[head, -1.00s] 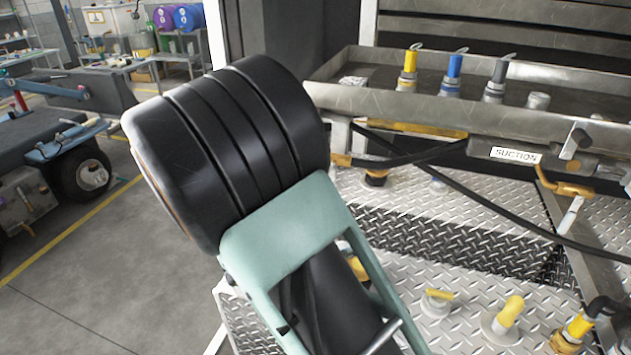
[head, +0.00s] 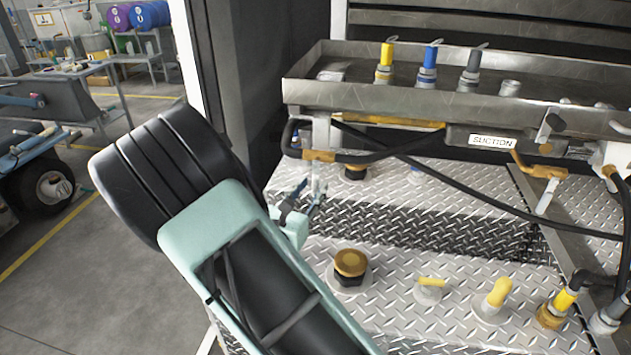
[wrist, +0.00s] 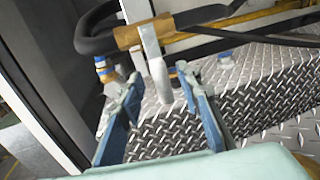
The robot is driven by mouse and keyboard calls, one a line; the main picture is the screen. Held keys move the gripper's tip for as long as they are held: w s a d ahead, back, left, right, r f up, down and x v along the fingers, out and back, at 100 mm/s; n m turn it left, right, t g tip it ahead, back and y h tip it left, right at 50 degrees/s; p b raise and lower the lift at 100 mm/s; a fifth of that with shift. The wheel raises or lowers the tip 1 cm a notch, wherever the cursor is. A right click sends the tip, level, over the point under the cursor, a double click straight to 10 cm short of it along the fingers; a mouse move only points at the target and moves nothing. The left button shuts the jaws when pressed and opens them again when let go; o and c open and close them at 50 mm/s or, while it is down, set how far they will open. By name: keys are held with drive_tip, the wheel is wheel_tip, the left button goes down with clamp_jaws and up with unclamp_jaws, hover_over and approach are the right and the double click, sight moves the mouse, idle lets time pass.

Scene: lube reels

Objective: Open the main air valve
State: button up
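A brass valve (head: 319,156) sits on the black hose under the left end of the metal tray. It also shows at the top of the wrist view (wrist: 143,33), where its grey lever (wrist: 157,72) hangs down from the brass body. I take this to be the main air valve; no label naming it is readable. My gripper (head: 304,194) is open, just below the valve in the head view. In the wrist view the blue fingers of my gripper (wrist: 158,84) are apart, with the lever showing between their tips. I cannot tell whether they touch it.
The metal tray (head: 400,95) with several capped fittings overhangs the valve. A second brass valve (head: 540,171) is at the right, near the SUCTION label (head: 492,141). Brass and yellow caps (head: 349,265) stand on the diamond-plate deck (head: 400,328). A dark cabinet wall (head: 238,80) stands left.

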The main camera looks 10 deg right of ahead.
sight(314, 185)
drive_tip(key=shift+x, duration=1.6)
clamp_jaws()
